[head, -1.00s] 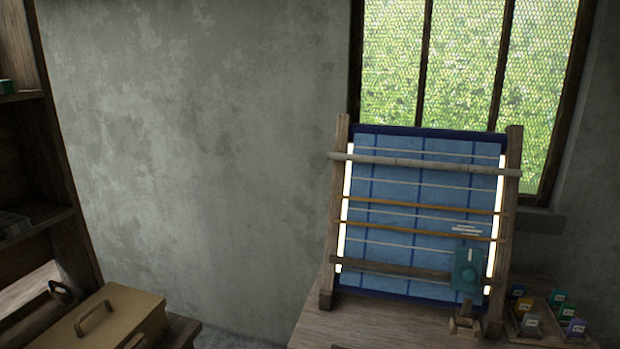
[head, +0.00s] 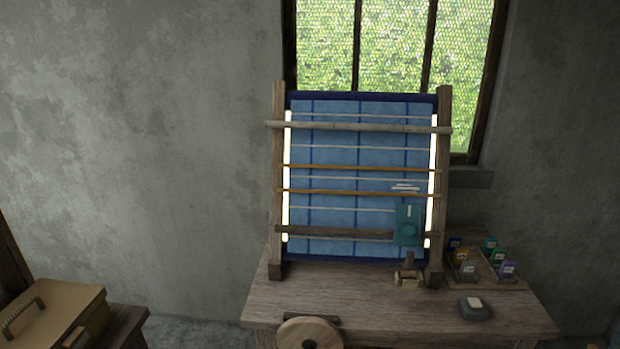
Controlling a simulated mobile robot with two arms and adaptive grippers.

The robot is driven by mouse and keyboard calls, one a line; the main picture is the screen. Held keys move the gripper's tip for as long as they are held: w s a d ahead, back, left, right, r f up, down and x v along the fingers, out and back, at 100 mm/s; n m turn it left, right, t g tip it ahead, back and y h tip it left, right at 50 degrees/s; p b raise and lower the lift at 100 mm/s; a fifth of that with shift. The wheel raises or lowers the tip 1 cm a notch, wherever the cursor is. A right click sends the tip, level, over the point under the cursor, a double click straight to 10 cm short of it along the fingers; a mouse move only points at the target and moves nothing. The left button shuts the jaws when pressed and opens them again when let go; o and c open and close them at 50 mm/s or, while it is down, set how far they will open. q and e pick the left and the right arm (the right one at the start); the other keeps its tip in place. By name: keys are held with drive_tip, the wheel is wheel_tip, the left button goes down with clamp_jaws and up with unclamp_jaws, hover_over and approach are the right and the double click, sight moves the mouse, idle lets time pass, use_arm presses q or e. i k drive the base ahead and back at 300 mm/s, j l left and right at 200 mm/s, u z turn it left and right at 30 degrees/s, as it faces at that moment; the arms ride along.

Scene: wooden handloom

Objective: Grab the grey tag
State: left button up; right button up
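A small grey tag (head: 468,270) with a pale label stands at the front left of a group of coloured tags, in a wooden tray (head: 482,279) on the right part of the loom's table. A yellow-orange tag (head: 461,255) and a blue tag (head: 455,243) stand behind it. A purple tag (head: 507,269) is to its right, with green tags (head: 490,244) farther back. Neither of my grippers shows in the head view.
The handloom (head: 360,170) with blue cloth stands on the wooden table (head: 380,295), left of the tray. A dark block with a pale top (head: 474,308) lies in front of the tray. A wooden wheel (head: 310,333) is at the front edge. A tan case (head: 50,315) sits lower left.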

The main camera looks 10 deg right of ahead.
sight(468, 267)
drive_tip(key=z, duration=1.35)
drive_tip(key=i+z, duration=0.3)
drive_tip(key=i, duration=0.95)
